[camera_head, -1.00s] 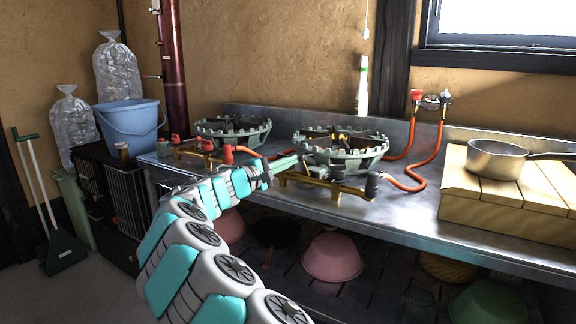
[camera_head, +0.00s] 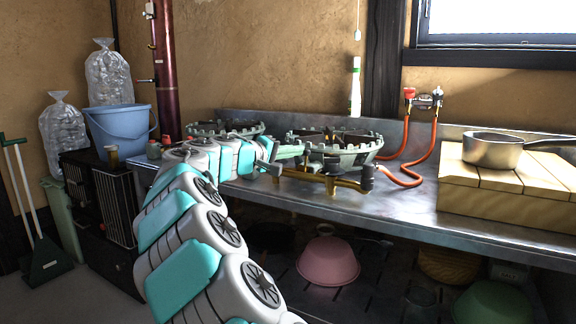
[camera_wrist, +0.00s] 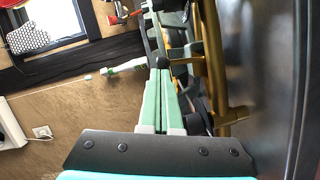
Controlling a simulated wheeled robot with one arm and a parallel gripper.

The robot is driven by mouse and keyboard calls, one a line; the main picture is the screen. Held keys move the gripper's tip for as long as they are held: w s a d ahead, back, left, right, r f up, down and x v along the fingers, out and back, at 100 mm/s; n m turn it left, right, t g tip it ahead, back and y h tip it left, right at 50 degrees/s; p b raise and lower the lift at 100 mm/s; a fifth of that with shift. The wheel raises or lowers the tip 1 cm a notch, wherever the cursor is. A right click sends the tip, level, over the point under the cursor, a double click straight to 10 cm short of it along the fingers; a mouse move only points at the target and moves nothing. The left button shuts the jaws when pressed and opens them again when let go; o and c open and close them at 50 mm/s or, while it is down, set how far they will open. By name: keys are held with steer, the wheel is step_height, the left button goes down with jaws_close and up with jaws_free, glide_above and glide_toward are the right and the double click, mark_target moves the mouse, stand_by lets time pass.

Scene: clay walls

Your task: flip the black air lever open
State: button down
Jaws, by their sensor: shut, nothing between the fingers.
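The near burner (camera_head: 335,150), a grey-green toothed ring, stands on the metal counter. Its brass pipe (camera_head: 318,178) runs along the front with dark fittings; a black knob (camera_head: 367,177) is at its right end. My gripper (camera_head: 297,149) is at the burner's left front side, its pale green fingers shut and empty. In the wrist view the fingers (camera_wrist: 162,66) lie together beside the brass pipe (camera_wrist: 214,60). A small black part (camera_wrist: 162,62) is at the fingertips, and a black knob (camera_wrist: 194,123) is right of the fingers. I cannot tell which dark part is the air lever, or whether I touch it.
A second burner (camera_head: 222,129) is behind my arm. An orange hose (camera_head: 408,181) runs to the wall valve. A saucepan (camera_head: 494,150) sits on a wooden box (camera_head: 505,187) at the right. Bowls lie below the counter, including a pink one (camera_head: 328,262).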

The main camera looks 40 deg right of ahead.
steer(key=s+m+b, duration=0.1)
steer(key=s+m+y+b, duration=0.1)
steer(key=b, duration=0.1)
steer(key=shift+d+f+m+t, duration=0.2)
steer(key=shift+d+m+t, duration=0.1)
steer(key=shift+d, duration=0.1)
steer(key=shift+w+r+p, duration=0.1)
steer(key=shift+r+p, duration=0.1)
steer(key=shift+p, duration=0.1)
steer(key=v, duration=1)
steer(key=shift+f+b, duration=0.2)
steer(key=shift+b, duration=0.1)
